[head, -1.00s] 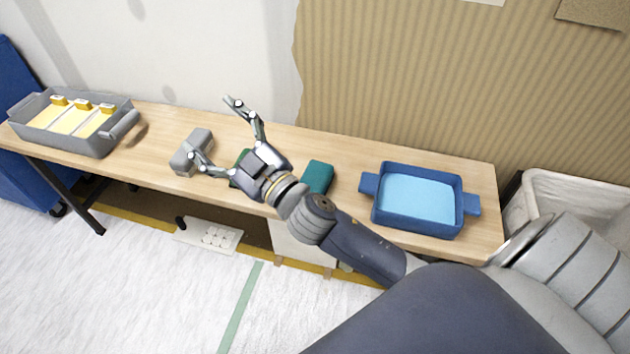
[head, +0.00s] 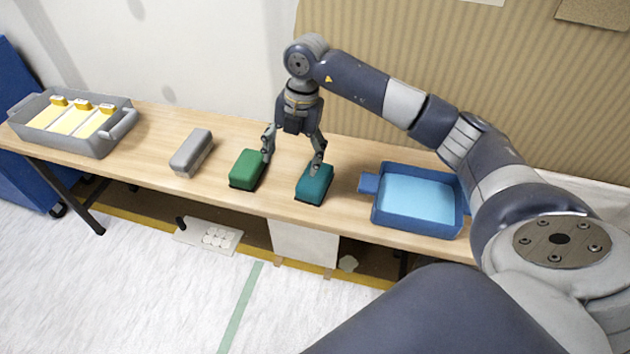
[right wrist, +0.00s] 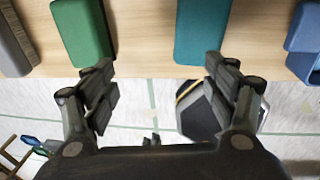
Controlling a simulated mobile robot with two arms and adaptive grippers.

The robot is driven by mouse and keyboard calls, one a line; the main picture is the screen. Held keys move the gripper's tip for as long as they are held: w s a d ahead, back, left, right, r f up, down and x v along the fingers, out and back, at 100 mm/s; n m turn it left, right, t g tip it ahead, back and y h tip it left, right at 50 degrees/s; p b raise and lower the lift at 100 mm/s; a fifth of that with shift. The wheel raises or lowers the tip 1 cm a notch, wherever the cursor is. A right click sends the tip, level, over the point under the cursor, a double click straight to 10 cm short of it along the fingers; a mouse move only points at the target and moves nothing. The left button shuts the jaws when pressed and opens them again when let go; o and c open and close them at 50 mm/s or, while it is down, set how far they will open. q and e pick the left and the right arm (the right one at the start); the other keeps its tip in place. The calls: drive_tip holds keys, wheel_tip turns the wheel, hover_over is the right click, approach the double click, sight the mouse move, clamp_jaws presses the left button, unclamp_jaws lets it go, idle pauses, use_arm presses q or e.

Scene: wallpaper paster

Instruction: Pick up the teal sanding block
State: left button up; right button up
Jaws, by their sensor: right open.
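The teal sanding block (head: 314,184) lies on the table, between a green block and a blue tray. In the right wrist view the teal block (right wrist: 202,30) is at the top, right of centre. My right gripper (head: 293,160) is open and empty, pointing down over the table. In the head view its right finger is at the teal block's back edge and its left finger is beside the green block (head: 247,168). I cannot tell whether either finger touches. The right wrist view shows the two fingers (right wrist: 160,85) wide apart. My left gripper is not in view.
A grey block (head: 191,152) lies left of the green one. A blue tray with light blue contents (head: 374,215) stands to the right. A grey tray with yellow pieces (head: 92,147) stands at the far left. A corrugated wall (head: 430,120) rises behind the table (head: 155,160).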

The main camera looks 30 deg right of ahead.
drive_tip(key=m+h, duration=0.1)
drive_tip(key=h, duration=0.1)
approach(315, 179)
drive_tip(key=w, duration=0.2)
drive_tip(key=shift+w+d+f+g, duration=0.2)
drive_tip(key=shift+w+f+g, duration=0.1)
drive_tip(key=shift+f, duration=0.1)
wheel_tip(315, 179, down, 5)
drive_tip(key=shift+s+d+r+b, duration=0.15)
drive_tip(key=shift+d+b, duration=0.05)
drive_tip(key=shift+b, duration=0.25)
drive_tip(key=shift+s+f+b, duration=0.2)
drive_tip(key=shift+f+b, duration=0.05)
drive_tip(key=shift+f, duration=1.15)
drive_tip(key=shift+s+f+b, duration=0.25)
drive_tip(key=shift+f, duration=1.2)
use_arm(q)
wheel_tip(315, 179, up, 7)
drive_tip(key=shift+s+a, duration=0.15)
use_arm(e)
drive_tip(key=c, duration=1.2)
